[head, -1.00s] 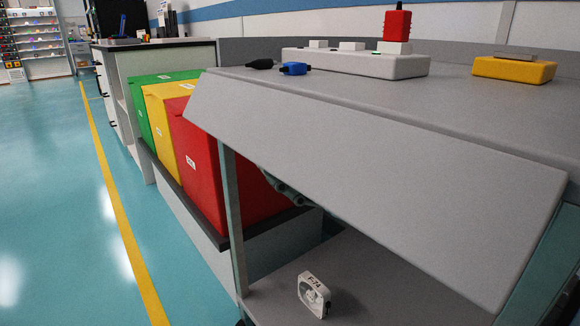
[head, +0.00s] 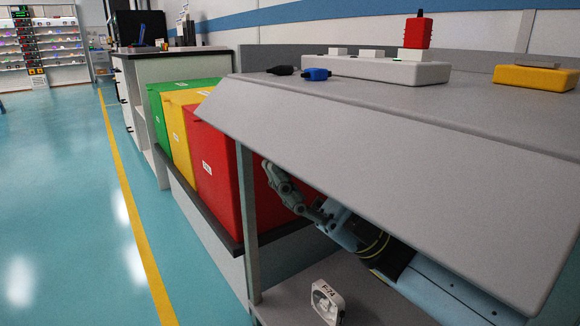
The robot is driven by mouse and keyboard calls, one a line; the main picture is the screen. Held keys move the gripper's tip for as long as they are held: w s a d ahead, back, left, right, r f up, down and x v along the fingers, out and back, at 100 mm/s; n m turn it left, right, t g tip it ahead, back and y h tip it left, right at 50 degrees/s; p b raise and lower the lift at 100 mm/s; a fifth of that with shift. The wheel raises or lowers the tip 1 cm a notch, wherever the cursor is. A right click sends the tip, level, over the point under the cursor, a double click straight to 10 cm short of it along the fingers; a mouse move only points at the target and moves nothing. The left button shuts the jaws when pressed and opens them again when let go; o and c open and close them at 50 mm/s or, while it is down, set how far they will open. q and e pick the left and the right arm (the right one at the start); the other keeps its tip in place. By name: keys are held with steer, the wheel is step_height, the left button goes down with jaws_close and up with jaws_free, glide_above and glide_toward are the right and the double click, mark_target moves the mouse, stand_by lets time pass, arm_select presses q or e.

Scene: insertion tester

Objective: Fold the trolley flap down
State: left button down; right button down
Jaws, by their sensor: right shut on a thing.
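The trolley flap (head: 400,170) is a long grey panel along the front edge of the grey trolley top (head: 440,98). It slopes down and outward from that edge, tilted rather than hanging straight. My right gripper (head: 270,168) is under the flap near its left end, with my blue and black arm reaching in from the lower right. Its fingers are shut at the flap's lower edge; the flap partly hides the fingertips and the exact contact. My left gripper is not in view.
On the top stand a white block with a red part (head: 418,32), a yellow box (head: 535,77) and blue and black connectors. A small white fan-like unit (head: 327,302) sits on the lower shelf. Green, yellow and red bins (head: 215,175) stand at left; the floor (head: 60,200) beyond is clear.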

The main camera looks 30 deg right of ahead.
steer(key=c, duration=1.4)
jaws_free()
steer(key=shift+c, duration=0.2)
steer(key=v, duration=1.2)
steer(key=shift+f, duration=0.1)
